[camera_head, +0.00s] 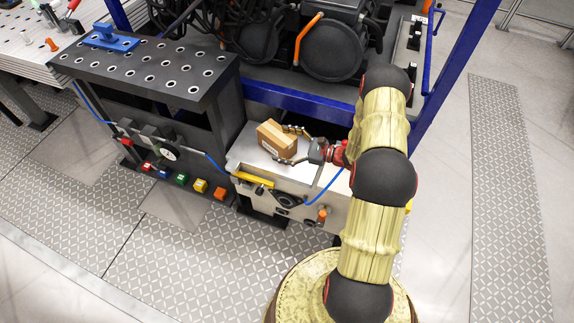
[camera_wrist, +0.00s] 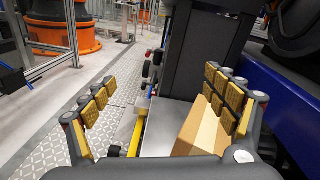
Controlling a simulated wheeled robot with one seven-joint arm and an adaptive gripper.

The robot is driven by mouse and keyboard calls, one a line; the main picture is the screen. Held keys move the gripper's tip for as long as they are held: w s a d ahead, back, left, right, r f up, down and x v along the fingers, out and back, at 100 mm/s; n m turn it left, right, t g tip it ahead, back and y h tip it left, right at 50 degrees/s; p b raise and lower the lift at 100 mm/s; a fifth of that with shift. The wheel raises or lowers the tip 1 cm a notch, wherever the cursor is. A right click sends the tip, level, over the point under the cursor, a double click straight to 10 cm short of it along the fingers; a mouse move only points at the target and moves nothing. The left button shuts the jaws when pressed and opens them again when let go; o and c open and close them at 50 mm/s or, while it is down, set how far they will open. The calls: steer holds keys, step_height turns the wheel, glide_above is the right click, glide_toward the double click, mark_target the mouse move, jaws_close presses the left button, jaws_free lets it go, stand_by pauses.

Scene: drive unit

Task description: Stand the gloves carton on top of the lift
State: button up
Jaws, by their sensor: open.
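The brown cardboard carton (camera_head: 275,138) rests on the flat silver top (camera_head: 250,152) of a low unit. This unit may be the lift; no readable label confirms it. In the wrist view the carton (camera_wrist: 201,132) shows low, right of centre, close to the right finger's pads. My gripper (camera_head: 291,147) reaches in from the right with its fingers spread, one on the far side of the carton and one on the near side. In the wrist view my gripper (camera_wrist: 160,95) is open, with a wide gap beside the left finger. I cannot tell whether the right finger touches the carton.
A taller black table with holes (camera_head: 150,68) stands to the left, with a blue bracket (camera_head: 108,38) on it. A blue frame beam (camera_head: 300,103) and dark machinery (camera_head: 332,48) lie behind the silver top. Coloured blocks (camera_head: 200,185) line the table's lower front.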

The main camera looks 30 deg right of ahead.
steer(key=s+a+r+n+g, duration=0.5)
steer(key=a+r+n+g, duration=0.15)
steer(key=a+r, duration=0.3)
steer(key=s+a+r+n+g, duration=0.5)
steer(key=s+a+r+n, duration=0.15)
steer(key=a+r, duration=0.35)
steer(key=s+d+r+n+t+h, duration=0.3)
steer(key=s+r+n+h, duration=0.8)
steer(key=s+r, duration=0.4)
steer(key=shift+s+d+n+t, duration=0.2)
steer(key=shift+s+n+t, duration=0.35)
steer(key=shift+s, duration=1.3)
